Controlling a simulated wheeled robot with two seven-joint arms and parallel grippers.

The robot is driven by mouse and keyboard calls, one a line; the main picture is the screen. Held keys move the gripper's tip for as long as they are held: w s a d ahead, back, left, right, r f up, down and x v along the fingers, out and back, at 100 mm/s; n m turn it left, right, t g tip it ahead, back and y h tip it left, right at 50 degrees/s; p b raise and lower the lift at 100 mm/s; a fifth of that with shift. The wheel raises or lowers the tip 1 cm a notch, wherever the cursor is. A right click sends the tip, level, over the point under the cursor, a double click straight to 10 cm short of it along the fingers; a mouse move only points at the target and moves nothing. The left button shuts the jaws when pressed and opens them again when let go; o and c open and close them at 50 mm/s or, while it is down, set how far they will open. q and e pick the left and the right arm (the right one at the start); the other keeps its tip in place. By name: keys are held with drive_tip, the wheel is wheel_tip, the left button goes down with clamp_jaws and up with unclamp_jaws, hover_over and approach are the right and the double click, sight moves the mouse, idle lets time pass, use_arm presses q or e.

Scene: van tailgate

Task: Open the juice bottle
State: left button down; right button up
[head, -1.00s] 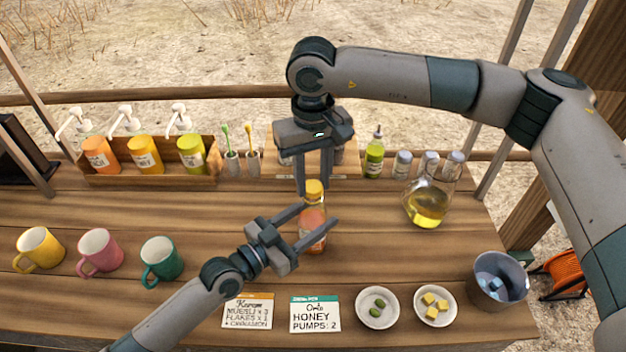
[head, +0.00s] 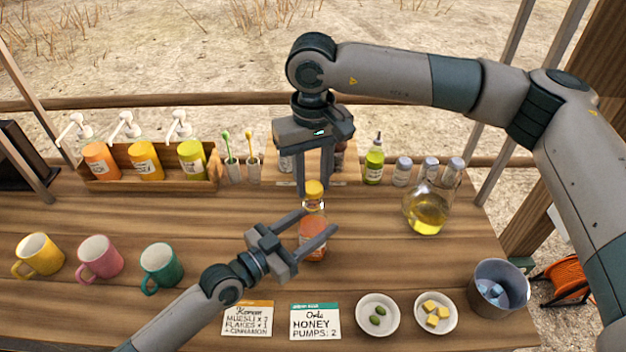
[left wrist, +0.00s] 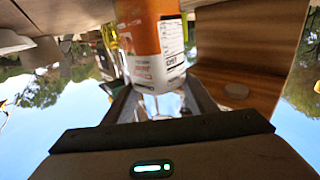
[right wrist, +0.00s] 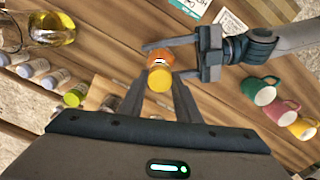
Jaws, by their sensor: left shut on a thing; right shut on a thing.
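The juice bottle (head: 312,246) stands upright on the wooden counter, with orange contents and a label. My left gripper (head: 320,222) reaches in from the front left and is shut around its upper body. The bottle's orange and white label (left wrist: 160,40) fills the space between the left fingers in the left wrist view. My right gripper (head: 314,186) points down from above and is shut on the yellow cap (head: 314,188). The cap (right wrist: 160,79) also shows between the right fingertips. A pale neck band shows under the cap; I cannot tell whether cap and neck still touch.
Yellow (head: 40,254), pink (head: 100,258) and green (head: 163,266) mugs stand left. Two cards (head: 315,322), two small bowls (head: 378,332) and a grey bucket (head: 499,301) line the front. A glass flask (head: 428,212) stands right; a pump-bottle rack (head: 150,184) stands behind left.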

sight(313, 187)
drive_tip(key=shift+r, duration=1.8)
use_arm(q)
drive_tip(key=c, duration=0.7)
unclamp_jaws()
drive_tip(key=shift+s+a+f, duration=0.15)
drive_tip(key=shift+s+a, duration=0.2)
drive_tip(key=shift+a, duration=0.1)
use_arm(e)
drive_tip(key=shift+f, duration=0.25)
wheel_tip(313, 187, down, 3)
drive_tip(key=b, duration=0.3)
drive_tip(key=shift+r, duration=0.1)
use_arm(q)
drive_tip(key=v, duration=1.1)
